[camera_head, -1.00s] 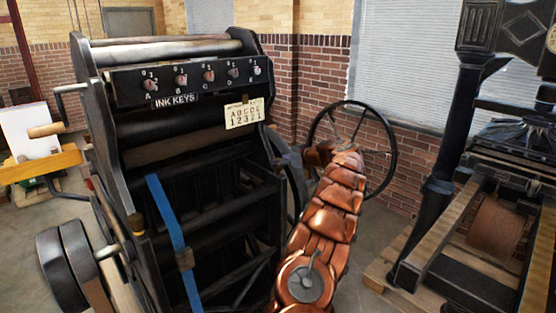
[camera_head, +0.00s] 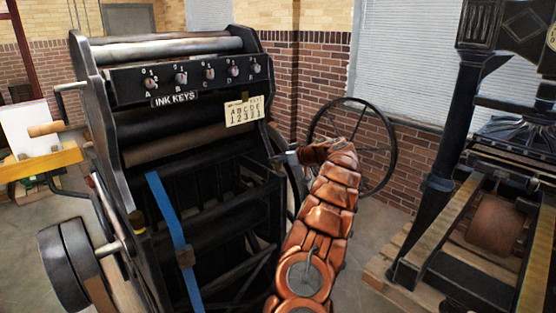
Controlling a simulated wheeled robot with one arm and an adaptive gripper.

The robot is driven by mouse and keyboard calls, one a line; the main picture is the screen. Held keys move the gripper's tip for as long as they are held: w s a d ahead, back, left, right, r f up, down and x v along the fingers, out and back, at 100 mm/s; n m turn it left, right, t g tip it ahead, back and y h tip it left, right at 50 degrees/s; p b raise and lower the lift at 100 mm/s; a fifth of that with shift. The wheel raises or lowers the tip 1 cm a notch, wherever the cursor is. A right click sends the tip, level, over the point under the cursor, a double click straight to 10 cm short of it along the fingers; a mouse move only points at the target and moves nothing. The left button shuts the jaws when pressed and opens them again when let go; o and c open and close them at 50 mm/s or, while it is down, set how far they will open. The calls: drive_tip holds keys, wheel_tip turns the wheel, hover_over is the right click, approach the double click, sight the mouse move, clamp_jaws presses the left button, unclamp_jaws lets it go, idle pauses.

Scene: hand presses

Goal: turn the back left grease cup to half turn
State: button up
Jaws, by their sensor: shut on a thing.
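The black hand press (camera_head: 205,215) with the ink keys stands at left centre in the head view. My copper-coloured arm rises from the bottom and bends left at its wrist. The grey end of my gripper (camera_head: 285,158) is at the press's right side frame. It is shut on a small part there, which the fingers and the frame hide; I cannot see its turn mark. A small brass-coloured cup (camera_head: 136,221) shows on the press's near left side, well away from my gripper. No grease cup can be made out clearly at my fingertips.
A large spoked handwheel (camera_head: 388,150) stands behind my wrist. Another press (camera_head: 450,190) on a wooden pallet is at the right. The ink key panel (camera_head: 190,78) faces me above. A wood-gripped crank (camera_head: 46,129) juts out at left. Floor shows between the presses.

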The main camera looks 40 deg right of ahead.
drive_tip(key=shift+c, duration=1.3)
drive_tip(key=shift+f+b, duration=0.15)
drive_tip(key=shift+b, duration=0.3)
drive_tip(key=shift+b, duration=0.45)
drive_tip(key=m+h+b, duration=0.1)
drive_tip(key=b, duration=0.1)
drive_tip(key=shift+a+b, duration=0.1)
drive_tip(key=shift+b, duration=0.3)
drive_tip(key=shift+h+b, duration=0.3)
drive_tip(key=shift+b, duration=0.25)
drive_tip(key=shift+m, duration=0.3)
drive_tip(key=o, duration=1.2)
drive_tip(key=shift+c, duration=0.2)
drive_tip(key=shift+r, duration=0.2)
